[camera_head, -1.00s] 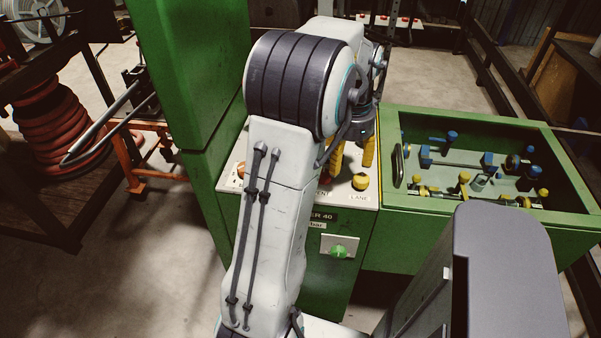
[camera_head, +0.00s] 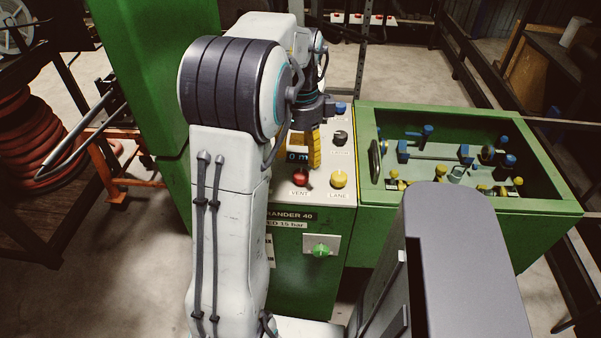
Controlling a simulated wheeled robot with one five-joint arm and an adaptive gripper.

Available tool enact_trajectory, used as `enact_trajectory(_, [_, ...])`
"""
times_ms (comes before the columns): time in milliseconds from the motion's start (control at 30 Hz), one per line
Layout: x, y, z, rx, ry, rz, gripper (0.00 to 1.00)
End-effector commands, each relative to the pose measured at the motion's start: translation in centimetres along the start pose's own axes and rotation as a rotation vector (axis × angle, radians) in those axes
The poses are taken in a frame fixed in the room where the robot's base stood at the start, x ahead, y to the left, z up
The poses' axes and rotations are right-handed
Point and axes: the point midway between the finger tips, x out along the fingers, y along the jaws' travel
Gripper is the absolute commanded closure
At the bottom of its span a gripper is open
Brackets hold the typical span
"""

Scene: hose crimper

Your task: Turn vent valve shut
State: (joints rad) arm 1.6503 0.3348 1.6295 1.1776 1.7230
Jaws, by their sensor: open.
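The vent valve is a red knob (camera_head: 300,179) above the VENT label on the pale top panel of the green machine. It is in full view, just left of a yellow knob (camera_head: 338,180) marked LANE. My gripper (camera_head: 305,158) has yellow fingers pointing down over the panel, just behind the red knob in the picture. Its fingers are open and no object shows between them. The right finger is clear, and the left one is partly hidden. I cannot tell how high the tips are above the panel. They look apart from the red knob.
A black knob (camera_head: 341,138) and a blue knob (camera_head: 341,108) stand on the panel right of my gripper. A green knob (camera_head: 320,250) sits on the machine's front. A green tray (camera_head: 470,208) with blue and yellow fittings is at right. A tall green cabinet (camera_head: 160,70) rises at left.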

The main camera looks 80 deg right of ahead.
Motion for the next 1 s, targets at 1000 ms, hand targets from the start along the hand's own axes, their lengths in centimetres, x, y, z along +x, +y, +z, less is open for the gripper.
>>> enact_trajectory(1000, [7.4, 0.0, 0.0, 0.090, 0.000, 0.001, 0.39])
